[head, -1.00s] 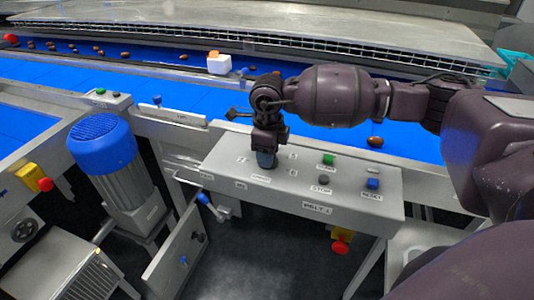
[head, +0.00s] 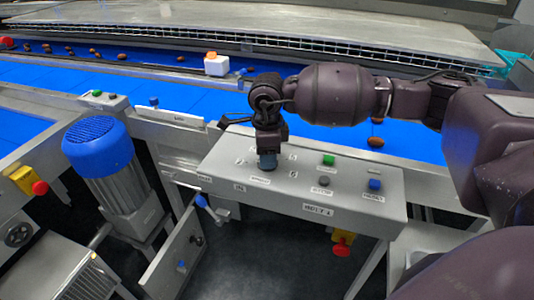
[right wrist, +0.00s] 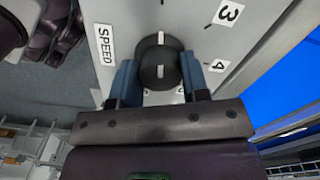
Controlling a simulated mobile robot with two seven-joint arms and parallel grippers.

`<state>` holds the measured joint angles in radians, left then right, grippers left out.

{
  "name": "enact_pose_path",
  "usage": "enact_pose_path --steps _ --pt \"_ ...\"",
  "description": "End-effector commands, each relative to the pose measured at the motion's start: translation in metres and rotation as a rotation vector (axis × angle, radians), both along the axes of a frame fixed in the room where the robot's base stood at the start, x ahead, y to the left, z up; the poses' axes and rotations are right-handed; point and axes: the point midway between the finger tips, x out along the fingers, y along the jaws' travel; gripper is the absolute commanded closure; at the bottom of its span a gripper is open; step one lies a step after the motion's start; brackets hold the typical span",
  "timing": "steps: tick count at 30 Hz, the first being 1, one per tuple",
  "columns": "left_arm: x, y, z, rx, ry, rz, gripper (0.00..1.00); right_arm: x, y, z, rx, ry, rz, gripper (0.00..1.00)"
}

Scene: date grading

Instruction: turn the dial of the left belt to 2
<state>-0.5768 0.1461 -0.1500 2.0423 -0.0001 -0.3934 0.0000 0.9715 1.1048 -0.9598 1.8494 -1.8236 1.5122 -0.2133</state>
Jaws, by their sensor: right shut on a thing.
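The dial (right wrist: 158,48) is a round black knob with a white pointer line, seen from close by in the right wrist view. My right gripper (head: 267,162) is over the grey control panel (head: 225,186), with its blue fingers pointing down. In the right wrist view its two fingers are shut on the dial, one on each side. The head view hides the dial behind the fingers. My left gripper is not in view.
The panel also has a green button (head: 328,160), a dark button (head: 324,180) and a blue button (head: 375,184). A red stop knob (head: 341,249) is below its front. A blue-capped motor (head: 97,145) stands left. Blue belts carrying dates run behind the panel.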

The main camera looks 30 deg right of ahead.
Motion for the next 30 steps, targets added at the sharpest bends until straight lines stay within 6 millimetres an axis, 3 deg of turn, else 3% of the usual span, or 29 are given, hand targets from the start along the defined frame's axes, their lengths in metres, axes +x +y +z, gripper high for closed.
enact_pose_path --steps 4,5,10,20,30 --pt "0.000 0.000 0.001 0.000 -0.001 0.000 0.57 0.001 0.000 0.003 0.000 -0.005 0.000 0.82" --pt "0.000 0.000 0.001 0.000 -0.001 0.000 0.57 0.001 0.000 0.003 0.000 -0.005 0.000 0.57" --pt "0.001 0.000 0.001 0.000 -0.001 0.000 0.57 0.001 0.000 0.002 -0.001 -0.004 0.000 0.33" --pt "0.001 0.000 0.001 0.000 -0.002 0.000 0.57 0.001 0.000 0.004 0.000 -0.002 -0.001 0.33" --pt "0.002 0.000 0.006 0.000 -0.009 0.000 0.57 0.001 0.000 0.057 -0.001 -0.007 0.000 0.33"
